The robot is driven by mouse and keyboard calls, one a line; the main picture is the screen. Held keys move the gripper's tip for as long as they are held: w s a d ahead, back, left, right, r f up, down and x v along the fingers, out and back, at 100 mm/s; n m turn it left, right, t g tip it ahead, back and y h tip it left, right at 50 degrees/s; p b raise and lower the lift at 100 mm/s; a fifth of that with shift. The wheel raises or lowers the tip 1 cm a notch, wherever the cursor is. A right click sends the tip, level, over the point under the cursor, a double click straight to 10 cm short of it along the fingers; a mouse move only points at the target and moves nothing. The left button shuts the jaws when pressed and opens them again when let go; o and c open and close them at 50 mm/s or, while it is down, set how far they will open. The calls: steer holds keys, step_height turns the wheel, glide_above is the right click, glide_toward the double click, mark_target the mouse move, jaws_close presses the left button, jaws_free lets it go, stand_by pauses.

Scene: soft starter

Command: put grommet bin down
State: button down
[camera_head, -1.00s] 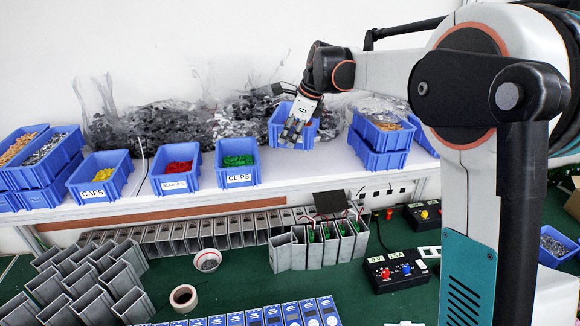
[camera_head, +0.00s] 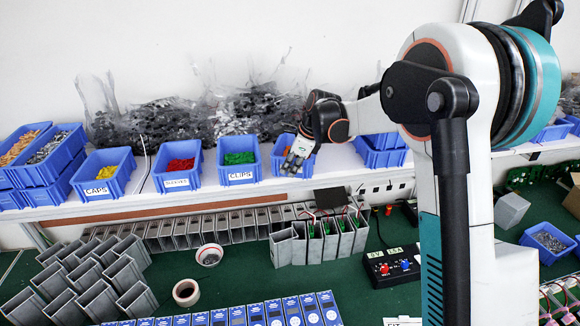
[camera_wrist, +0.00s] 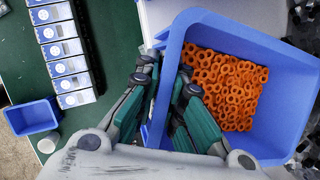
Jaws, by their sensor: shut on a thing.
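The grommet bin (camera_head: 309,168) is a blue open bin at the right end of the front row on the white shelf, just right of the CLIPS bin (camera_head: 240,176). In the wrist view, the bin (camera_wrist: 285,140) is full of orange ring-shaped grommets (camera_wrist: 225,90). My gripper (camera_head: 295,160) is shut on the bin's front wall, one finger on each side, as the wrist view (camera_wrist: 165,85) shows. The bin is about level with its neighbours; I cannot tell whether its base touches the shelf (camera_head: 345,177).
The SLEEVES bin (camera_head: 176,183) and CAPS bin (camera_head: 98,188) stand further left. Stacked blue bins (camera_head: 382,157) stand to the right with a gap between. Piles of bagged dark parts (camera_head: 170,125) lie behind. Below is a green bench with grey housings (camera_head: 95,285).

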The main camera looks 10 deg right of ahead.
steer(key=c, duration=1.7)
jaws_free()
steer(key=shift+f, duration=0.1)
